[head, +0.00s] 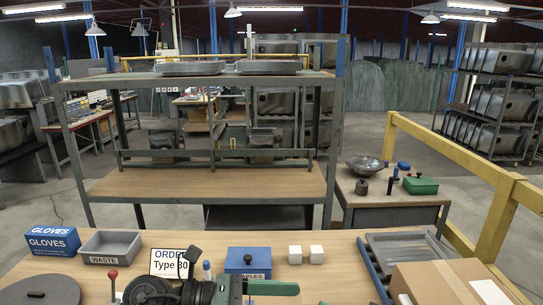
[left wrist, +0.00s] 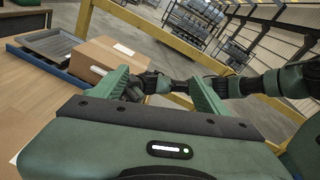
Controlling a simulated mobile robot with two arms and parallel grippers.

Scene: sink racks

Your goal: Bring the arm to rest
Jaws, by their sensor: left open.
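My left gripper (left wrist: 162,80) shows in the left wrist view, with its two green fingers apart. No held object shows between them. Behind the fingers are black and green arm links, which look like my other arm; its gripper cannot be made out clearly. In the head view, black and green arm parts lie low at the bottom middle, over the front of the workbench (head: 330,265), and are cut off by the picture's edge.
A cardboard box (head: 450,284) stands at the bench's right beside a grey metal tray (head: 402,240); the box also shows in the left wrist view (left wrist: 108,56).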

